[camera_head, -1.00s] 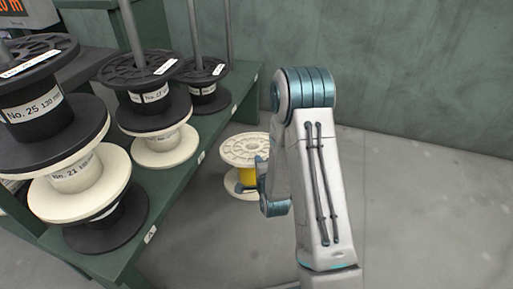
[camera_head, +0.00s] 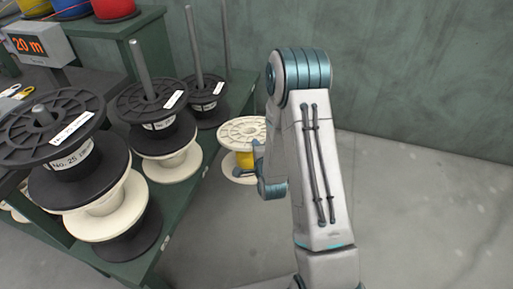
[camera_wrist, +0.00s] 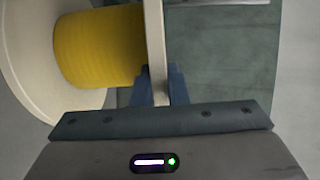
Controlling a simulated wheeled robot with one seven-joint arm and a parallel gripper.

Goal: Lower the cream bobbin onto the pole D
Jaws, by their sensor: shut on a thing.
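The cream bobbin (camera_head: 243,130), wound with yellow, is upright just right of the green bench in the head view. My gripper (camera_head: 258,158) is shut on it. In the wrist view the gripper's fingers (camera_wrist: 160,88) pinch one cream flange (camera_wrist: 154,45), with the yellow winding (camera_wrist: 95,48) to the left. Several poles rise from the bench. The farthest pole (camera_head: 225,40) shows no bobbin on its visible part; its foot is hidden behind the far black bobbin. I cannot read which pole is D.
On the bench (camera_head: 180,222), a near stack of black and cream bobbins (camera_head: 75,160), a middle stack (camera_head: 160,125) and a far black bobbin (camera_head: 208,103) surround the other poles. A display (camera_head: 38,45) reads 20 m. Floor to the right is clear.

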